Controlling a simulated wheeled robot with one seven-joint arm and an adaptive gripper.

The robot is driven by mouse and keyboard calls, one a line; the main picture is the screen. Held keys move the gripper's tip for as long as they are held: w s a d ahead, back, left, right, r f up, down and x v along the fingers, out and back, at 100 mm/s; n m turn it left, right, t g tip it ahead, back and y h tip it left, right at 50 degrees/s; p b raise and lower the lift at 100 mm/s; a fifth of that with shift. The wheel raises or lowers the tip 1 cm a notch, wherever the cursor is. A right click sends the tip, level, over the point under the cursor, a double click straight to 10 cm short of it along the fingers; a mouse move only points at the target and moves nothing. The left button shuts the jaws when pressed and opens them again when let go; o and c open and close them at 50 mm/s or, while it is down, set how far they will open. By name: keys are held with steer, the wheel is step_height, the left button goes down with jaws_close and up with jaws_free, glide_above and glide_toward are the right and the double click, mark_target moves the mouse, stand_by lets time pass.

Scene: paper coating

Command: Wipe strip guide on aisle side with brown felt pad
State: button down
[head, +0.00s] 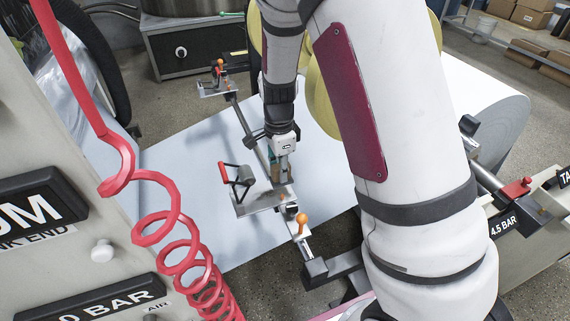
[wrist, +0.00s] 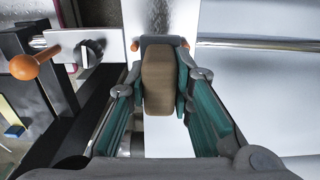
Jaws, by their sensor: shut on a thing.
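A brown felt pad (wrist: 158,85) sits between the teal fingers of my gripper (wrist: 160,70) in the wrist view. My gripper (head: 281,172) is shut on it and points down at the near strip guide (head: 250,203) in the head view. This guide has a flat metal plate, a black bracket with a red tip and an orange knob (head: 302,218). The pad is just above or on the guide; contact cannot be told. A shiny plate (wrist: 162,14) shows beyond the pad in the wrist view. A second strip guide (head: 215,86) stands farther along the bar.
A dark crossbar (head: 247,127) carries both guides above the white paper web (head: 185,150). A coiled red hose (head: 170,230) and a grey panel (head: 60,130) stand at left. A large paper roll (head: 500,125) is at right, partly behind my arm.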

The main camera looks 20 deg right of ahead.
mark_target(275, 180)
steer(key=shift+a+f+b, duration=0.35)
steer(key=shift+a+f, duration=0.05)
steer(key=shift+f, duration=0.4)
steer(key=shift+a+f+b, duration=0.35)
steer(key=shift+f, duration=0.45)
steer(key=shift+f, duration=0.2)
steer(key=shift+a+p, duration=0.7)
steer(key=shift+a, duration=1.1)
steer(key=shift+d, duration=0.15)
steer(key=shift+d, duration=1.65)
steer(key=shift+a, duration=0.1)
